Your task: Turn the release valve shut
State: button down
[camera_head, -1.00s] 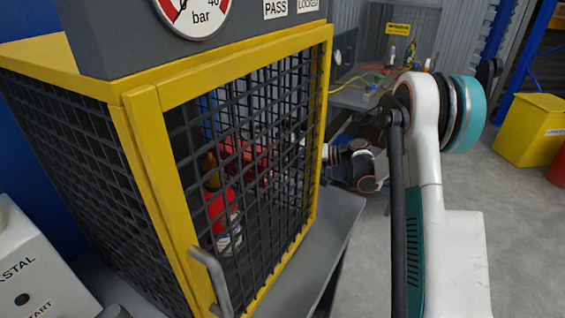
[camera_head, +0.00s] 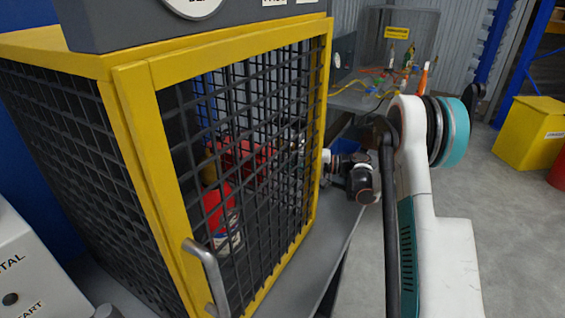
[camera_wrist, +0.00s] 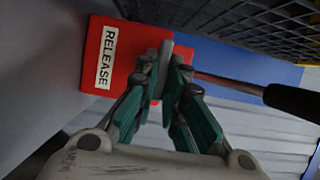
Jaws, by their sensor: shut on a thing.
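In the wrist view a red block with a white RELEASE label (camera_wrist: 106,58) fills the upper left. A grey valve handle (camera_wrist: 165,62) stands out from it. My gripper (camera_wrist: 165,80) is shut on this handle, with one finger on each side. The fingers hide part of the handle and block. In the head view my wrist (camera_head: 357,178) is beside the right edge of the cage. Red parts (camera_head: 245,158) show through the mesh to its left; I cannot tell whether they are the release block.
The yellow-framed mesh cage (camera_head: 228,52) holds a red extinguisher (camera_head: 218,208). Its front has a grey handle (camera_head: 207,268). In the wrist view a rod with a black grip (camera_wrist: 293,102) is close right of my fingers. Grey floor (camera_head: 480,200) is open to the right.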

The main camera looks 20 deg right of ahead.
dwell(0.4)
jog(key=c, duration=1.7)
grip_release()
jog(key=shift+d, duration=0.15)
jog(key=v, duration=1.1)
jog(key=shift+s+d+f, duration=0.1)
jog(key=shift+s+d, duration=0.05)
jog(key=shift+d, duration=0.25)
